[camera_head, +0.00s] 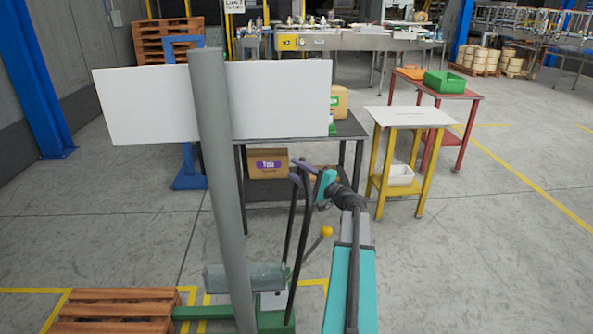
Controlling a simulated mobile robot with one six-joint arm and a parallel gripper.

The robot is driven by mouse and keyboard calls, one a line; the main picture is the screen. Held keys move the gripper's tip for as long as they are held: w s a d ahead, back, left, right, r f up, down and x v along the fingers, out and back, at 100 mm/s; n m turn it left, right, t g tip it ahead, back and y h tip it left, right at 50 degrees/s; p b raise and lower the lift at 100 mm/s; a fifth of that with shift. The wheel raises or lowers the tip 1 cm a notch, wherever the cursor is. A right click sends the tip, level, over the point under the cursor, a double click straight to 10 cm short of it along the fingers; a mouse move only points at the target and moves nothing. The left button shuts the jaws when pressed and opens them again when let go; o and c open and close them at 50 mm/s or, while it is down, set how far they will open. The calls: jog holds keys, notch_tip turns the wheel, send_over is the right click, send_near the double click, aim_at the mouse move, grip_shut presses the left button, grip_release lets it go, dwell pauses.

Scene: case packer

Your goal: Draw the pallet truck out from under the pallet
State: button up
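The wooden pallet (117,310) lies on the floor at the lower left, cut off by the bottom edge. The green pallet truck (275,320) stands to its right. A green fork (203,312) runs left from the truck into the pallet's side. The truck's dark handle (303,225) rises from its body, with a loop at the top. My gripper (324,184) is at the upper end of this handle, on its right side. It looks very close to the handle or touching it. The fingers are too small and overlapped to tell whether they are closed on it.
Behind the truck stands a dark table (350,127) with a cardboard box (268,163) on its lower shelf. A yellow stand (376,160) and a red stand (464,135) are to its right. A white panel (280,100) blocks part of the view. The floor at right is open.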

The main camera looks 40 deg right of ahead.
jog(key=shift+w, duration=0.1)
jog(key=shift+c, duration=0.3)
grip_shut()
